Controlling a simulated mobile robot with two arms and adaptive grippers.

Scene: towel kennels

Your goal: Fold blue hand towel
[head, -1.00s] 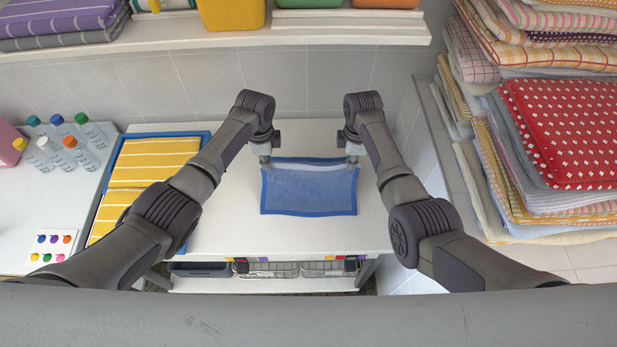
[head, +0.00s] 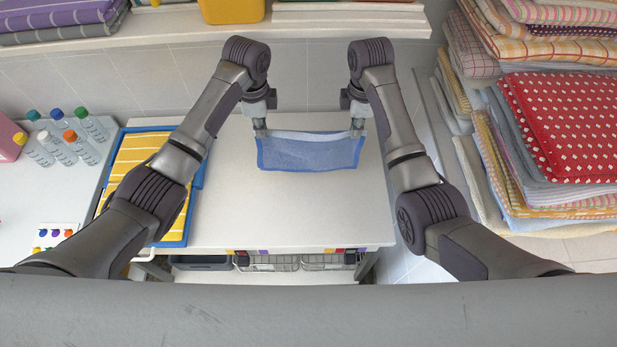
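The blue hand towel (head: 310,153) has a lighter blue middle and a darker blue border. It is held up by its two far corners above the white table (head: 290,220) and hangs toward me as a short panel. My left gripper (head: 260,131) is shut on its upper left corner. My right gripper (head: 357,131) is shut on its upper right corner. The upper edge is nearly straight between them. I cannot tell whether the lower edge touches the table.
Yellow striped towels lie in a blue tray (head: 198,178) at the table's left. Several bottles (head: 70,140) stand farther left. A tall stack of folded towels (head: 570,130) rises at the right. A shelf (head: 330,25) crosses the back. The front of the table is clear.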

